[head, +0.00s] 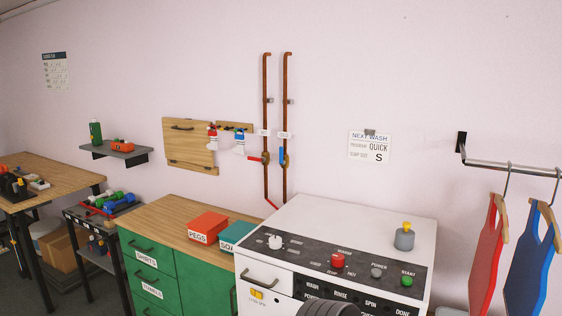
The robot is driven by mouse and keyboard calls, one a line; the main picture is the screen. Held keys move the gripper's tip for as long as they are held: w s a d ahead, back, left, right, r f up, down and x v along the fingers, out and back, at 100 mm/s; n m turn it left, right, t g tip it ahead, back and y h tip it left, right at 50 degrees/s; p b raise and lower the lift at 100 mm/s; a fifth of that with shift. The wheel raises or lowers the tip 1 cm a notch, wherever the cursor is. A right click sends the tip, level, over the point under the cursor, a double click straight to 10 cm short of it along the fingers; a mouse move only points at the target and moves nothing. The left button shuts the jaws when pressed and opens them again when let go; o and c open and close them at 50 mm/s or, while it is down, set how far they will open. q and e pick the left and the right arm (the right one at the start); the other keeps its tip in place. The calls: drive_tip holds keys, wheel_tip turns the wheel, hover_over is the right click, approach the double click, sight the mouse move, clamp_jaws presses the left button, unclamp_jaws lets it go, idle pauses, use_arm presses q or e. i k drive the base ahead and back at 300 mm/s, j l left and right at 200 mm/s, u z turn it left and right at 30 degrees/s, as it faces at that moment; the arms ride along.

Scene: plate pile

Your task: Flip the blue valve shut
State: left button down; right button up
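The blue valve (282,156) is on the right one of two copper pipes on the back wall, above the rear edge of the white washing machine. Its small blue lever looks upright, in line with the pipe. The red valve (257,159) is on the left pipe, and its lever sticks out to the left, across the pipe. Neither of my grippers can be made out in the head view. A dark ribbed shape, which I cannot identify for sure, shows at the bottom edge in front of the machine.
The washing machine (352,222) has knobs on its panel and a grey object with a yellow top (404,237) on its lid. The red PEGS box (208,226) and teal box (235,236) sit on the green cabinet. Clothes hang from a rail (510,168) at right.

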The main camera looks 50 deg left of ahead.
sight(282, 163)
drive_tip(key=i, duration=0.5)
drive_tip(key=u, duration=1.8)
